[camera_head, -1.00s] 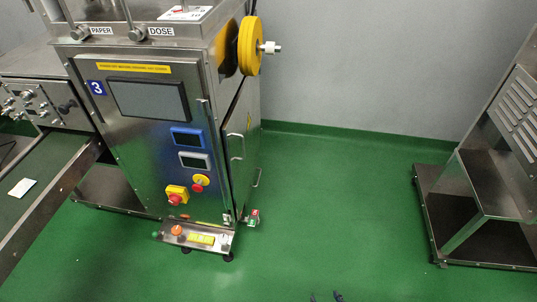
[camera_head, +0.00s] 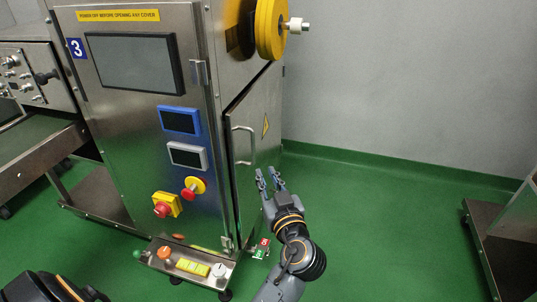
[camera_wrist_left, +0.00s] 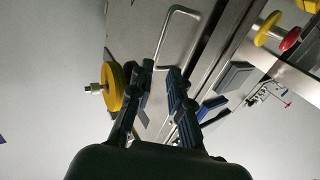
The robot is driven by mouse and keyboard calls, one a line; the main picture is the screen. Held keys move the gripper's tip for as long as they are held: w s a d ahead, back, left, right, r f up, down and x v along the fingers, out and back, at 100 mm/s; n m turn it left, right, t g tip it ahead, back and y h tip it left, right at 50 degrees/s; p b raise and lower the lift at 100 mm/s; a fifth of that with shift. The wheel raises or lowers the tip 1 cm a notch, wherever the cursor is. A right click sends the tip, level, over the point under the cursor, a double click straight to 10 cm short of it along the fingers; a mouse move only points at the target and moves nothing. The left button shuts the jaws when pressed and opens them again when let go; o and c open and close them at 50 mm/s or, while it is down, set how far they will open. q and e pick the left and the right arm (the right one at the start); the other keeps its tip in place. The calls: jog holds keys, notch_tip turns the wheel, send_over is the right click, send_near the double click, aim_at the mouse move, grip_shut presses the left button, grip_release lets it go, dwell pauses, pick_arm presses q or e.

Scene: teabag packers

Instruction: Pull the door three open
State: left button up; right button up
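The machine marked 3 (camera_head: 77,48) has a steel side door (camera_head: 262,100) with a yellow warning triangle. A dark seam runs along the door's edge; I cannot tell if it is ajar. A bent-bar handle (camera_head: 252,143) is on this door. My left gripper (camera_head: 268,172) is in front of the door, just right of and below the handle, fingers apart and empty. In the left wrist view, the handle (camera_wrist_left: 160,38) lies ahead of the open left gripper (camera_wrist_left: 160,72), one end near the fingertips. Contact is not clear. My right gripper is not in view.
A yellow wheel (camera_head: 271,28) sticks out above the door. A red emergency button (camera_head: 162,209) and a low control box (camera_head: 186,264) are at the front. Green floor (camera_head: 380,220) is free to the right, up to another steel stand (camera_head: 510,235).

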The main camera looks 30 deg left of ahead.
aim_at(253, 148)
pick_arm(q)
jog(key=b+x, duration=0.1)
jog(key=x, duration=1.2)
jog(key=shift+w+a+b, duration=0.15)
jog(key=shift+a+b, duration=0.15)
jog(key=shift+b, duration=0.1)
grip_shut()
